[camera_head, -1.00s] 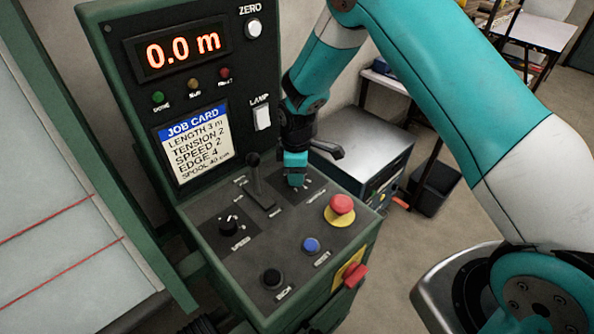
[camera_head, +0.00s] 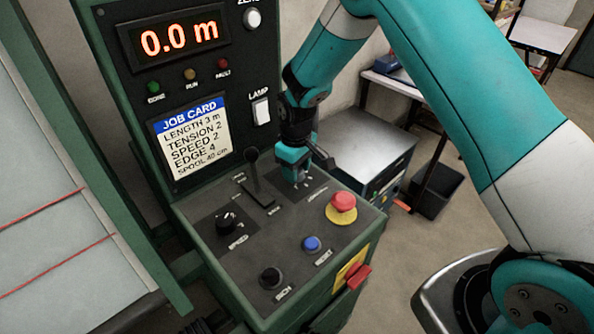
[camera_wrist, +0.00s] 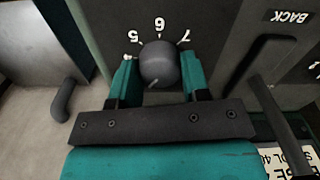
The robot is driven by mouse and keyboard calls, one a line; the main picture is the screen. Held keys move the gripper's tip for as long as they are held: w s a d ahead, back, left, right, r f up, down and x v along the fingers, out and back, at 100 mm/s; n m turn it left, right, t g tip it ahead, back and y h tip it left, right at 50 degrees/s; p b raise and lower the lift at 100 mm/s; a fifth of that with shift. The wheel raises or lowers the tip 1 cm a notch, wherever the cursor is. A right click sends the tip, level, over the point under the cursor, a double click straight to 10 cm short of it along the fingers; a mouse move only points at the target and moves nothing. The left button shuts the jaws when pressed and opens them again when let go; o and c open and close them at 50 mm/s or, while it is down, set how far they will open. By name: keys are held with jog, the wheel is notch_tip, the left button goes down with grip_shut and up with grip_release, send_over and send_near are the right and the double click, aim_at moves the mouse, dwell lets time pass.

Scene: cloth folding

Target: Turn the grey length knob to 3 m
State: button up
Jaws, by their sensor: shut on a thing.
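The grey knob (camera_wrist: 159,64) sits between my two fingers in the wrist view, with a pale mark on its lower-left part. Upside-down figures 5, 6 and 7 (camera_wrist: 159,24) are printed around its top. My gripper (camera_wrist: 159,72) is shut on the knob, one finger on each side. In the head view my gripper (camera_head: 294,176) is at the back right of the console top and hides the knob. The red display (camera_head: 180,38) reads 0.0 m. The job card (camera_head: 190,138) reads length 3 m, tension 2, speed 2, edge 4.
A black lever (camera_head: 257,180) stands close left of my gripper. The black speed knob (camera_head: 228,220), red mushroom button (camera_head: 342,203), blue button (camera_head: 312,244) and black button (camera_head: 270,278) are on the console top (camera_head: 240,250). A grey cabinet (camera_head: 375,155) stands behind to the right.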

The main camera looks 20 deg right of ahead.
jog(key=shift+w+m, duration=0.1)
jog(key=shift+m, duration=0.8)
jog(key=shift+r, duration=0.1)
jog(key=o, duration=0.9)
jog(key=shift+b, duration=0.3)
notch_tip(320, 180, up, 17)
jog(key=b, duration=0.3)
jog(key=shift+r, duration=0.2)
jog(key=s+a+r+y, duration=0.1)
jog(key=s, duration=0.8)
jog(key=s+a+r+n+y, duration=0.1)
jog(key=s+a, duration=0.1)
jog(key=s, duration=0.8)
jog(key=s+a+r+n+y, duration=0.1)
jog(key=s+y, duration=0.1)
jog(key=s, duration=0.8)
jog(key=shift+s+a+r, duration=0.1)
jog(key=shift+a+r, duration=0.05)
jog(key=shift+r, duration=0.05)
